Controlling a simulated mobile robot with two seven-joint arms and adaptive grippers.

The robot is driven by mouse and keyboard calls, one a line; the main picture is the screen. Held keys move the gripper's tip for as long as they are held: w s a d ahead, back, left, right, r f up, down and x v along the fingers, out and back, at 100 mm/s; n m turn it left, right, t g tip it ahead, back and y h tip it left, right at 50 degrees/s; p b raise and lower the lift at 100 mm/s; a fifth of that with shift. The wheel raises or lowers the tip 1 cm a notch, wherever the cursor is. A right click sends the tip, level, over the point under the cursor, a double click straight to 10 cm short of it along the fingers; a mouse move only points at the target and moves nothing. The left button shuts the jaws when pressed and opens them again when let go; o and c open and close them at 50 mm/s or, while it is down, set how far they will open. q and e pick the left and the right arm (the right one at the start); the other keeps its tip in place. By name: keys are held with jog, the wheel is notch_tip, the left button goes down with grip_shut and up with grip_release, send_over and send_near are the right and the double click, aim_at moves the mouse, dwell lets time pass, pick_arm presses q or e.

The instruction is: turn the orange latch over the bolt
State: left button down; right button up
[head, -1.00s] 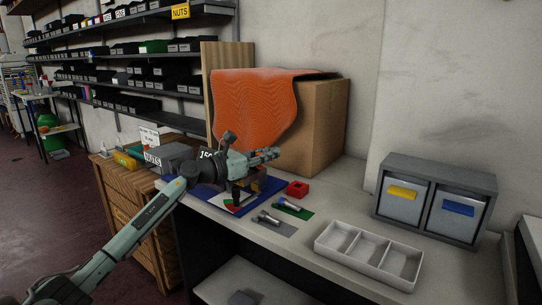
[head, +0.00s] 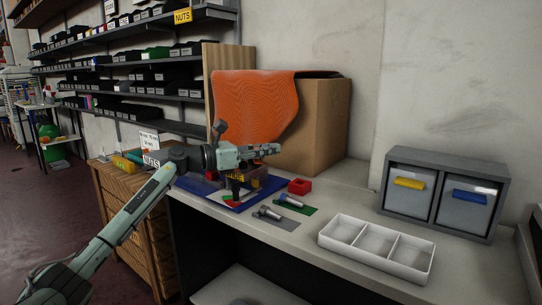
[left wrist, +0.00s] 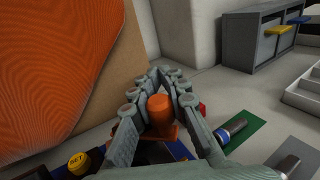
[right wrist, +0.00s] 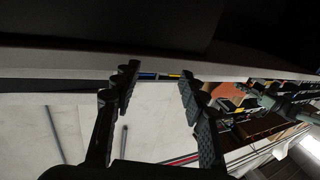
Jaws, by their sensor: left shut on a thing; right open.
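In the left wrist view my left gripper (left wrist: 160,100) has its fingers on both sides of an upright orange knob (left wrist: 160,115), shut on it. An orange plate shows at its foot, so it appears to be the orange latch. In the head view my left gripper (head: 268,151) is over the blue mat (head: 225,198), and its body hides most of the latch. One bolt (head: 291,200) lies on a green mat and another bolt (head: 268,213) on a grey mat. Any bolt under the latch is hidden. My right gripper (right wrist: 155,88) is open and empty.
A red block (head: 299,186) stands beside the blue mat. A white three-compartment tray (head: 372,270) and a grey two-drawer cabinet (head: 406,160) are to the right. A cardboard box (head: 318,125) draped with orange sheet (head: 250,105) stands close behind the left gripper.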

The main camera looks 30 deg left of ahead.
pick_arm(q)
jog(key=shift+s+a+m+g+h+b, duration=0.1)
jog(key=shift+s+m+g+h+b, duration=0.15)
jog(key=shift+m+g+h+b, duration=0.35)
jog(key=shift+s+a+m+g+h+b, duration=0.1)
jog(key=shift+s+m+g+h+b, duration=0.25)
jog(key=shift+h+b, duration=0.3)
pick_arm(e)
jog(key=s+a+r+t+y, duration=0.1)
jog(key=s+r+t+y, duration=0.1)
jog(key=r+t, duration=0.4)
notch_tip(320, 180, up, 4)
jog(key=shift+s+a+r+y, duration=0.1)
jog(key=shift+s+a+y, duration=0.05)
jog(key=shift+s+y, duration=0.3)
pick_arm(q)
jog(key=shift+w, duration=0.1)
jog(key=c, duration=1.5)
grip_release()
jog(key=v, duration=1.2)
